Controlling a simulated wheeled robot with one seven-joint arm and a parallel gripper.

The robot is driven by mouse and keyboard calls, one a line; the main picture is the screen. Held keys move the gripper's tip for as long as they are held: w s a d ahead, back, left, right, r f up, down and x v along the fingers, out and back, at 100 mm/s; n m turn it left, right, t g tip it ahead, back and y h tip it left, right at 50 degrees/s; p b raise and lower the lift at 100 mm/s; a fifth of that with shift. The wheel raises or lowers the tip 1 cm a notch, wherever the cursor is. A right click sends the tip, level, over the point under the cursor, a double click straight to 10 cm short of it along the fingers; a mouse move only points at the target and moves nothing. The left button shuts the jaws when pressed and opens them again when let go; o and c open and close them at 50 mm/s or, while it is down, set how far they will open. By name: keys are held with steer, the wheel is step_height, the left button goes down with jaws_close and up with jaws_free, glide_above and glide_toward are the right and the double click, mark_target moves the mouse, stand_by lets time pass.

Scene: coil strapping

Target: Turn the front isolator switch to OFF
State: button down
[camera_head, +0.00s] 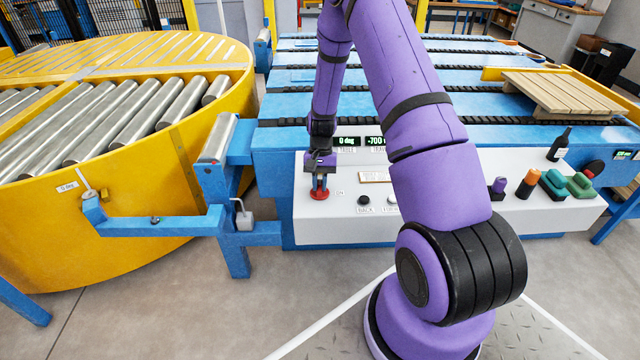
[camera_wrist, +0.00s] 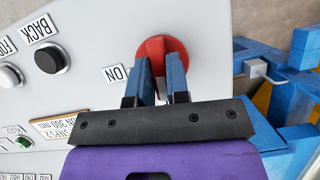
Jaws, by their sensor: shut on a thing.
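The front isolator switch is a red rotary knob (camera_head: 319,194) on the left part of the white control panel (camera_head: 440,222). It also shows in the wrist view (camera_wrist: 161,50), with an ON label (camera_wrist: 115,73) beside it. My gripper (camera_head: 320,182) comes down on the knob from above. In the wrist view its two blue fingers (camera_wrist: 161,78) are closed on the knob's raised grip. The fingers cover part of the knob, so its exact angle is hard to read. No OFF label is visible.
Black BACK button (camera_wrist: 48,58) and a white button (camera_wrist: 10,75) sit beside the switch. Displays (camera_head: 362,142) stand behind. A yellow turntable (camera_head: 110,230) stands left.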

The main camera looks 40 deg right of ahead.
steer(key=shift+n+h, duration=0.3)
steer(key=shift+n, duration=0.4)
steer(key=c, duration=1.1)
jaws_free()
steer(key=shift+r, duration=0.1)
steer(key=v, duration=1)
steer(key=shift+w+r, duration=0.2)
steer(key=shift+r, duration=0.05)
steer(key=shift+d, duration=0.1)
